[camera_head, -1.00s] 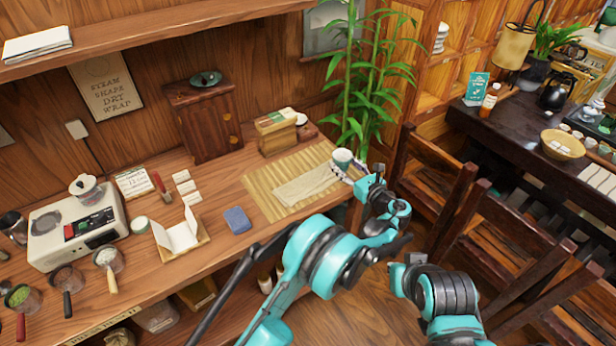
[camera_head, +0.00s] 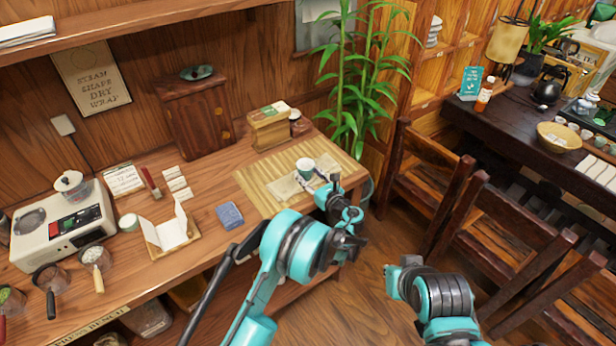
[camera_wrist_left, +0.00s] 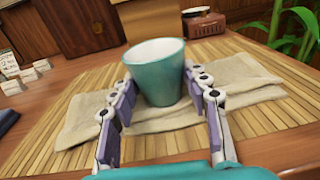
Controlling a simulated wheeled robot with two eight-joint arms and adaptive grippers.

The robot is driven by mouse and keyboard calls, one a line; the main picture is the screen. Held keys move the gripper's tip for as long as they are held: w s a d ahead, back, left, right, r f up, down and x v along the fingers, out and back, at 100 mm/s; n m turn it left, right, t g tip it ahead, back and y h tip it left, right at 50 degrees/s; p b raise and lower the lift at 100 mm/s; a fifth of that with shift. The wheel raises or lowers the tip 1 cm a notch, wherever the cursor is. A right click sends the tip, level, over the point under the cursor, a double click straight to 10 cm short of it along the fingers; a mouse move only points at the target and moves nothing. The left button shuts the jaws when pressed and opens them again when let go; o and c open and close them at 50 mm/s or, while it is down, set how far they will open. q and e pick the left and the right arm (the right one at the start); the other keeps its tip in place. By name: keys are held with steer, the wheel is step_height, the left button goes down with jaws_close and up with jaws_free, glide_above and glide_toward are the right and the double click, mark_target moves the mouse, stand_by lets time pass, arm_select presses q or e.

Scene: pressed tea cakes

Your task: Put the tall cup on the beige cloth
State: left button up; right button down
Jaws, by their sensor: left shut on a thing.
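The tall teal cup (camera_head: 305,168) with a pale inside is upright between the fingers of my left gripper (camera_head: 322,181), which is shut on it. In the left wrist view the cup (camera_wrist_left: 158,80) stands between the two fingers (camera_wrist_left: 160,115), over the folded beige cloth (camera_wrist_left: 245,82). The cloth (camera_head: 284,189) lies on a bamboo mat (camera_head: 252,182); the cup and gripper cover part of it. I cannot tell whether the cup's base touches the cloth.
A wooden box (camera_head: 270,132) stands behind the mat, near a dark wood cabinet (camera_head: 197,122). A blue folded cloth (camera_head: 230,215) lies left of the mat. A green bamboo plant (camera_head: 352,90) rises behind the table's right end. Wooden chairs (camera_head: 425,180) stand to the right.

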arm_select(q)
steer(key=shift+s+f+b, duration=0.1)
steer(key=shift+f+b, duration=0.5)
steer(key=shift+b, duration=0.1)
jaws_close()
steer(key=o, duration=1.2)
jaws_free()
steer(key=shift+c, duration=0.2)
steer(key=o, duration=0.3)
steer(key=shift+r, duration=0.15)
